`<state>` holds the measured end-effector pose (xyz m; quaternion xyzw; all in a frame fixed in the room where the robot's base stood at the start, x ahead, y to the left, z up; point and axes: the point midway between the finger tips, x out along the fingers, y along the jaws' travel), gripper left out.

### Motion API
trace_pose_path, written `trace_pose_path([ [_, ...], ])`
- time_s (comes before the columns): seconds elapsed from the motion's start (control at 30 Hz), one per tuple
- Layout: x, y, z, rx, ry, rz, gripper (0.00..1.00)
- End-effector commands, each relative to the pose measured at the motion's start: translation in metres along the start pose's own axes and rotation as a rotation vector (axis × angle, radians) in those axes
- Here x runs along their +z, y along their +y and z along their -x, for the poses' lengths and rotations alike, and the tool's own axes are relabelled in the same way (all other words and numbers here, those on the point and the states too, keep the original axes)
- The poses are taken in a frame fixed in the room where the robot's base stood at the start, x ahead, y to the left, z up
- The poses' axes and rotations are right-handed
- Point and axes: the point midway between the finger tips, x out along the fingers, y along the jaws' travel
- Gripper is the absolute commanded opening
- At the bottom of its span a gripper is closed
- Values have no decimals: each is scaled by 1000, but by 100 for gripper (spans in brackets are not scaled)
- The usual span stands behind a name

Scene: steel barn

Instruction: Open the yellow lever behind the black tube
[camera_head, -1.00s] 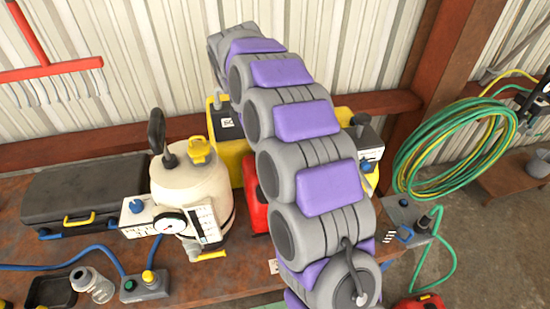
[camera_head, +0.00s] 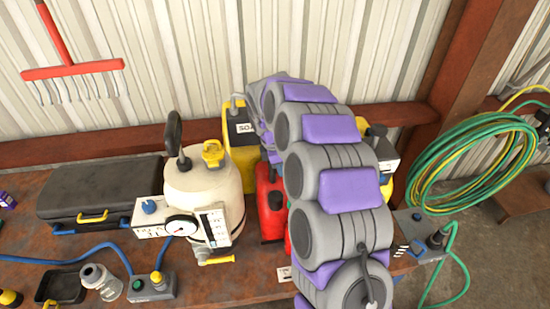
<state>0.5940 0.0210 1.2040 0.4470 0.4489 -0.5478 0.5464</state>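A cream tank (camera_head: 205,190) stands on the bench left of my arm. A black upright handle or tube (camera_head: 174,132) rises from its top left. A yellow lever-like part (camera_head: 212,153) sits on the tank top, just right of the black piece. A second yellow handle (camera_head: 217,260) sticks out low at the tank's front. I cannot tell for certain which yellow part the task names. My arm reaches over the bench on the right, apart from the tank. Its far end bends down behind its own links, so my gripper is hidden.
A gauge panel (camera_head: 182,226) is on the tank's front. Red cans (camera_head: 271,205) and a yellow container (camera_head: 240,150) stand between tank and arm. A black case (camera_head: 100,190) lies left. A blue hose (camera_head: 70,258) crosses the bench. A green hose coil (camera_head: 475,165) hangs right.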

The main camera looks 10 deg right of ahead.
Motion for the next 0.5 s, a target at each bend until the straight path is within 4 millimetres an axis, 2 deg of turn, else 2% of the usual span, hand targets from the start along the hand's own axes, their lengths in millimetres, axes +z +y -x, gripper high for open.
trace_pose_path([
  [0.2, 16, 1, -15, 3, 2, -2, 0],
  [0.5, 19, 1, -18, 3, 1, -1, 0],
])
